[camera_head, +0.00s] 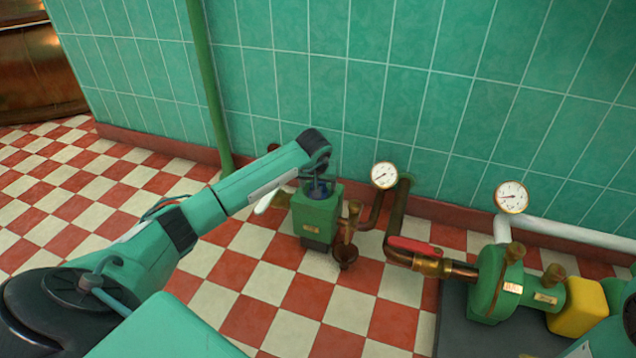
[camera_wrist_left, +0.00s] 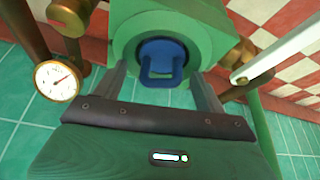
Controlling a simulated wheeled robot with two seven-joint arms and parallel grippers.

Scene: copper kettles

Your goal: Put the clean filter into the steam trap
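The green steam trap (camera_head: 317,219) stands on the checkered floor by the wall. In the left wrist view its round opening (camera_wrist_left: 122,45) faces me. A blue filter with a loop handle (camera_wrist_left: 162,62) sits in that opening; whether it is clean I cannot tell. In the head view it is a small blue patch (camera_head: 319,190) at the trap's top, partly hidden. My left gripper (camera_head: 318,184) is over the top of the trap. In the left wrist view its fingers (camera_wrist_left: 162,88) are wide apart, one on each side of the filter, with nothing between them gripped. My right gripper is out of view.
A pressure gauge (camera_head: 384,175) and brown pipes rise right of the trap. A red-handled valve (camera_head: 414,246) leads to a green pump (camera_head: 499,284) with a yellow block (camera_head: 579,307). A second gauge (camera_head: 511,197) stands above. Floor in front of the trap is clear.

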